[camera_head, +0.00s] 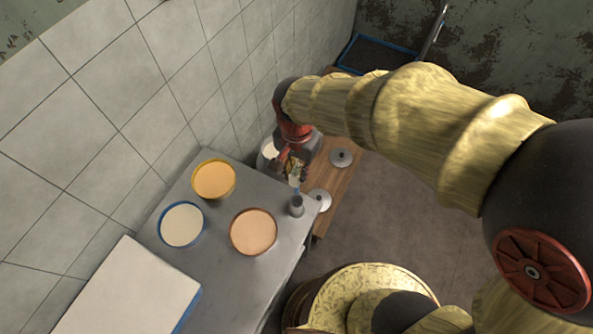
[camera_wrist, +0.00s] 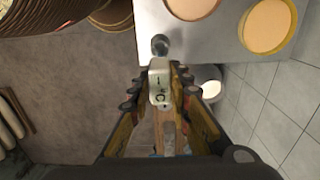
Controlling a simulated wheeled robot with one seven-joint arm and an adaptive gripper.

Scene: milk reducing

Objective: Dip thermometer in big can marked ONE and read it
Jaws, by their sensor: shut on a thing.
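My gripper (camera_head: 292,163) is beyond the far end of the metal table, with its fingers shut on the white thermometer (camera_head: 294,181). In the wrist view my gripper (camera_wrist: 161,98) has the thermometer (camera_wrist: 160,82) between its fingers, and a "°C" mark shows on its white head. A small grey metal cup (camera_head: 296,206) stands at the table corner by the thermometer; it also shows in the wrist view (camera_wrist: 160,45). I cannot tell whether the thermometer's lower end is in the cup. No marking ONE is legible, so I cannot identify the big can.
The metal table (camera_head: 215,270) bears a yellow-rimmed pan (camera_head: 214,180), a blue-rimmed pan (camera_head: 181,224), an orange-filled pan (camera_head: 254,232) and a white board (camera_head: 128,295). A white-filled vessel (camera_head: 268,148) is partly hidden behind my gripper.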

